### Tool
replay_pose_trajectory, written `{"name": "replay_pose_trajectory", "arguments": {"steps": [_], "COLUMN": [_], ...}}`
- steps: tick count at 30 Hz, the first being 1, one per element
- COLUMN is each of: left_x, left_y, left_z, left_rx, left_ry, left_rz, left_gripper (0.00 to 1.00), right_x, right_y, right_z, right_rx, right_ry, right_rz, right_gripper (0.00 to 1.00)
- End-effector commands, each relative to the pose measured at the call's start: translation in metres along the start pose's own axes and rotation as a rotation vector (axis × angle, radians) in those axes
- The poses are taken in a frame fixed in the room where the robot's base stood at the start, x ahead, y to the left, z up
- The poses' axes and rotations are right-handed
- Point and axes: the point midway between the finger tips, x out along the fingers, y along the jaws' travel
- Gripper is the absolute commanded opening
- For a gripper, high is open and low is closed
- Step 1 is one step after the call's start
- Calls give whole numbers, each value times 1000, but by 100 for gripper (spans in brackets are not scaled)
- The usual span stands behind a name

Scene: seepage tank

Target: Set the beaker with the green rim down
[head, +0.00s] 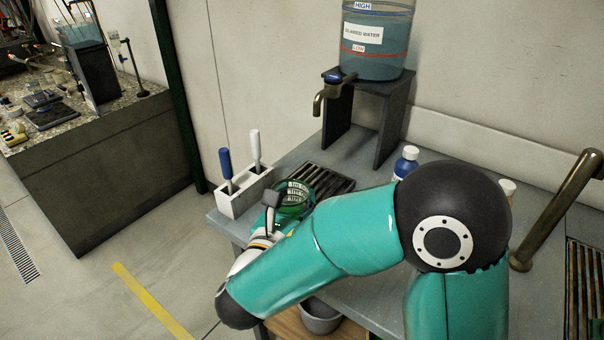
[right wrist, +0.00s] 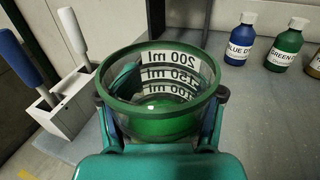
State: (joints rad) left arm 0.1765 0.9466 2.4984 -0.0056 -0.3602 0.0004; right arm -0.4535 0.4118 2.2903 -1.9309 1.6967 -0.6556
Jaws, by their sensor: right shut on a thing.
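The beaker with the green rim (right wrist: 158,128) is clear, with white graduation labels up to 200 ml. It fills the middle of the right wrist view, and in the head view the beaker (head: 297,196) shows partly behind my right arm. My right gripper (right wrist: 162,108) is shut on the beaker, one finger on each side. The beaker looks upright and is over or on the bench near the drain grate; I cannot tell whether its base touches, since the base is hidden. In the head view my right gripper (head: 284,211) is partly covered by the arm. My left gripper is not in view.
A rack (head: 244,191) with blue and white handled tools stands left of the beaker. The drain grate (head: 328,182) lies behind it, under the tap (head: 322,98) of the water tank (head: 375,50). A blue dye bottle (head: 405,162) stands to the right. A grey pot (head: 320,316) sits below.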

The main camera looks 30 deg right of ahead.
Motion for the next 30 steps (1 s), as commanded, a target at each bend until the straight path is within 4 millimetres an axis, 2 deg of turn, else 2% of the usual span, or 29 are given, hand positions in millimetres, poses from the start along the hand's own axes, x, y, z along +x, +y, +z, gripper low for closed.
{"name": "replay_pose_trajectory", "arguments": {"steps": [4,7,22,27,30], "left_x": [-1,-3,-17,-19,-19], "left_y": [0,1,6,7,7], "left_z": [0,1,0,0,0], "left_rx": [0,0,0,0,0], "left_ry": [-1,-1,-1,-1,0], "left_rz": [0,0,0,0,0], "left_gripper": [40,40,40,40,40], "right_x": [10,28,151,174,178], "right_y": [3,3,6,7,7], "right_z": [1,1,2,1,0], "right_rx": [1,0,-1,0,0], "right_ry": [-1,0,-2,-1,-1], "right_rz": [3,3,6,10,10], "right_gripper": [12,12,12,12,12]}}
